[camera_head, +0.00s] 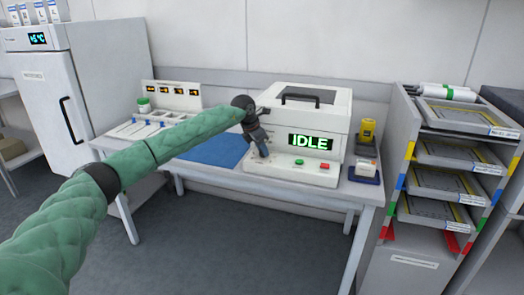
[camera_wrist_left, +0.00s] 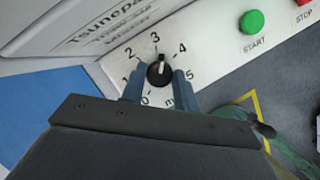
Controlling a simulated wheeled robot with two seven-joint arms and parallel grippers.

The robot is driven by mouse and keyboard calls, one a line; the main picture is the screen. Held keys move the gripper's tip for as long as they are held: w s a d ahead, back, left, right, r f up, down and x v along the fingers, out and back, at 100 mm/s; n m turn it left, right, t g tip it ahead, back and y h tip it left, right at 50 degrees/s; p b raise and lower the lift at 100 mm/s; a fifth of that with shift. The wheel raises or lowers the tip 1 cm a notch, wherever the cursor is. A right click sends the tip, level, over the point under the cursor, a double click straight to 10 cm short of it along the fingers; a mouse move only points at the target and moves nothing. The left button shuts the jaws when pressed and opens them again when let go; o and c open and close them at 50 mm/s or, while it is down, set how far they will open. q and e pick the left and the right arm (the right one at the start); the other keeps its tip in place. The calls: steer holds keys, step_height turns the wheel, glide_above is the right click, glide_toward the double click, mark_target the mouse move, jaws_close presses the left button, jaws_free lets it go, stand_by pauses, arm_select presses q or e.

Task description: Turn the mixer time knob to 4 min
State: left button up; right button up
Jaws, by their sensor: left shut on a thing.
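The white mixer (camera_head: 315,130) stands on the bench, its display reading IDLE. Its black time knob (camera_wrist_left: 159,72) shows in the left wrist view, inside a printed scale from 0 to 5 min. The knob's white pointer line points between 3 and 4, closer to 3. My left gripper (camera_head: 263,153) reaches down to the mixer's front panel. In the left wrist view its two blue fingers (camera_wrist_left: 158,84) stand on either side of the knob, shut on it. In the head view the gripper hides the knob.
A green START button (camera_wrist_left: 252,22) and a red STOP button (camera_wrist_left: 303,4) sit right of the knob. A blue mat (camera_head: 215,150) lies left of the mixer. A yellow container (camera_head: 367,131) stands at its right, beside a rack of trays (camera_head: 402,150).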

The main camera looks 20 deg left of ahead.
arm_select(q)
steer(key=m+g+h, duration=0.1)
steer(key=m, duration=0.3)
steer(key=shift+w+a+b, duration=0.1)
steer(key=shift+b, duration=0.2)
steer(key=shift+w+m+g, duration=0.1)
steer(key=shift+m+g, duration=0.5)
steer(key=shift+m, duration=0.6)
steer(key=o, duration=1)
steer(key=shift+c, duration=0.2)
